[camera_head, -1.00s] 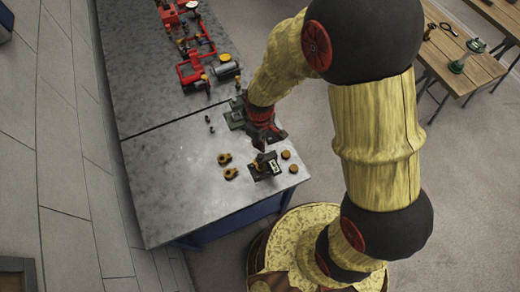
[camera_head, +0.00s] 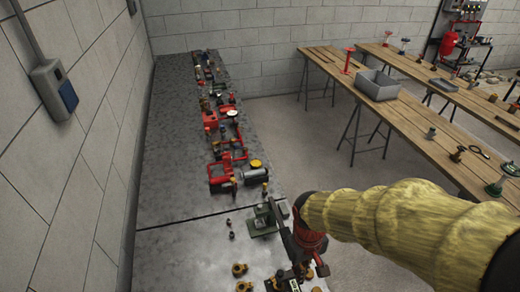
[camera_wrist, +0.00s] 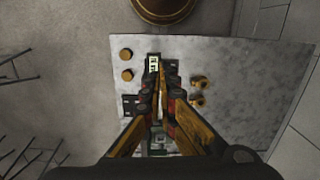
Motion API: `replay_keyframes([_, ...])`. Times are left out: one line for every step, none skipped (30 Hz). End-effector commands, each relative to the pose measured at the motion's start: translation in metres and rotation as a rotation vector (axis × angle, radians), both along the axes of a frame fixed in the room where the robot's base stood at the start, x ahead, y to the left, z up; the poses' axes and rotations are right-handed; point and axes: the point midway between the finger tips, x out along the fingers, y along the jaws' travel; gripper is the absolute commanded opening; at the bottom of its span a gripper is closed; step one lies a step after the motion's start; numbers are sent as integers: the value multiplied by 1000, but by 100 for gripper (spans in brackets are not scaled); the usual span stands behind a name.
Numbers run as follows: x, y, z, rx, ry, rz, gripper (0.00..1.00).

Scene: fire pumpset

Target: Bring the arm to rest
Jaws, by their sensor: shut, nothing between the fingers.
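My arm reaches in from the right in the head view, in a yellow sleeve. My gripper (camera_head: 302,262) hangs over the near end of the grey metal bench (camera_head: 185,250), beside a green device. In the wrist view my gripper (camera_wrist: 158,72) points down at the bench top (camera_wrist: 240,70), its fingers close together with nothing between them. A small dark block with a pale label (camera_wrist: 154,64) lies just past the fingertips. I cannot tell the exact gap between the fingers and the block.
Brass fittings (camera_head: 240,270) lie near the gripper. A red pump assembly (camera_head: 232,170) stands further along the bench against the left wall. Wooden tables (camera_head: 410,110) with a grey bin (camera_head: 377,85) stand to the right, with clear floor between.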

Motion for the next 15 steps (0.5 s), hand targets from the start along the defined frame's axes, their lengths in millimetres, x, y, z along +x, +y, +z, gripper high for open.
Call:
replay_keyframes([-3,-6,0,7,-36,-36,0])
replay_keyframes([-5,-10,3,11,-53,-59,0])
replay_keyframes([-9,-15,7,16,-79,-88,0])
replay_keyframes([-12,-18,10,20,-97,-109,0])
replay_keyframes([-15,-22,13,24,-118,-128,0])
replay_keyframes([-18,-27,16,30,-146,-154,0])
replay_keyframes([-22,-30,18,35,-168,-171,0])
replay_keyframes([-24,-34,20,40,-191,-188,0])
replay_keyframes([-28,-38,22,47,-225,-208,0])
replay_keyframes([-31,-42,23,52,-250,-223,0])
replay_keyframes([-34,-45,24,56,-276,-236,0])
replay_keyframes([-38,-49,26,63,-315,-250,0])
replay_keyframes([-40,-53,26,67,-344,-261,0])
replay_keyframes([-42,-56,27,72,-375,-270,0])
replay_keyframes([-44,-59,29,78,-415,-282,0])
